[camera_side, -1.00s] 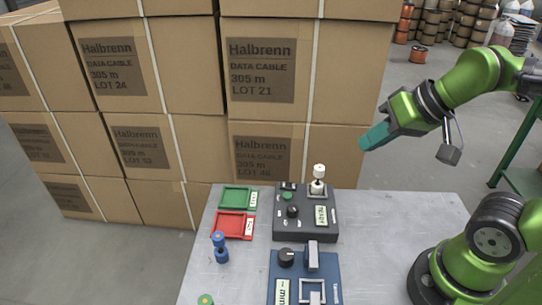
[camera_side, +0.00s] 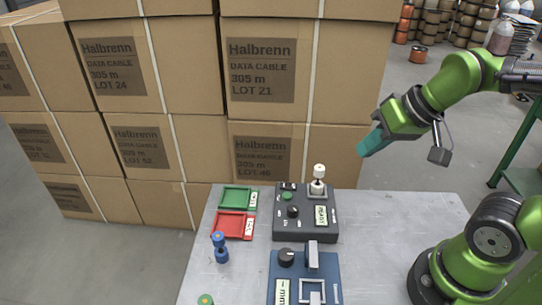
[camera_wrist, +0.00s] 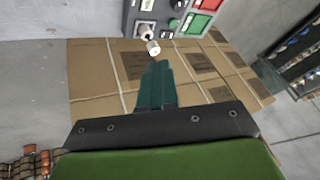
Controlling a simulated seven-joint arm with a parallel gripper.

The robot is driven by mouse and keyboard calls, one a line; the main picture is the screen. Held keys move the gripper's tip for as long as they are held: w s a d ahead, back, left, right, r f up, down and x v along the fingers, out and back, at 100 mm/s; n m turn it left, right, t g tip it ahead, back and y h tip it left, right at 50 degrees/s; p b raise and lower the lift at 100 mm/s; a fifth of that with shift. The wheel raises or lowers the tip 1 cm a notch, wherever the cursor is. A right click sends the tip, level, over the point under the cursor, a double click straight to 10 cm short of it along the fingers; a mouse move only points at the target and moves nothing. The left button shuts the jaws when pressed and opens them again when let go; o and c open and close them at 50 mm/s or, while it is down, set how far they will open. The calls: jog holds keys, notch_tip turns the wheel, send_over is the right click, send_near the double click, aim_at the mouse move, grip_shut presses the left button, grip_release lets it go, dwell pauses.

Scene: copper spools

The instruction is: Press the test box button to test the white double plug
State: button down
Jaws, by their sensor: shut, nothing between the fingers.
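The dark grey test box (camera_side: 284,229) stands on the table with a green button (camera_side: 288,196), a black knob and a display reading READY. The white double plug (camera_side: 319,172) stands upright in the socket at the box's back right corner; it also shows in the wrist view (camera_wrist: 152,47). My gripper (camera_side: 366,150) has teal fingers closed together and empty. It is in the air above and to the right of the plug, apart from it. In the wrist view the closed fingers (camera_wrist: 157,68) show just below the plug's end.
Green (camera_side: 238,198) and red (camera_side: 232,225) trays lie left of the test box. A blue double plug (camera_side: 220,246) stands in front of them. A blue device (camera_side: 328,266) with a knob and clamp is nearer. Stacked cartons (camera_side: 180,150) rise behind the table.

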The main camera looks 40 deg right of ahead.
jog(key=w+d+f+n+h, duration=0.3)
jog(key=w+d+n+h, duration=0.1)
jog(key=w+d, duration=0.25)
jog(key=n+t+y, duration=0.2)
jog(key=n+y, duration=0.5)
jog(key=n, duration=0.7)
send_over(291, 197)
notch_tip(291, 197, down, 4)
jog(key=shift+f, duration=4.4)
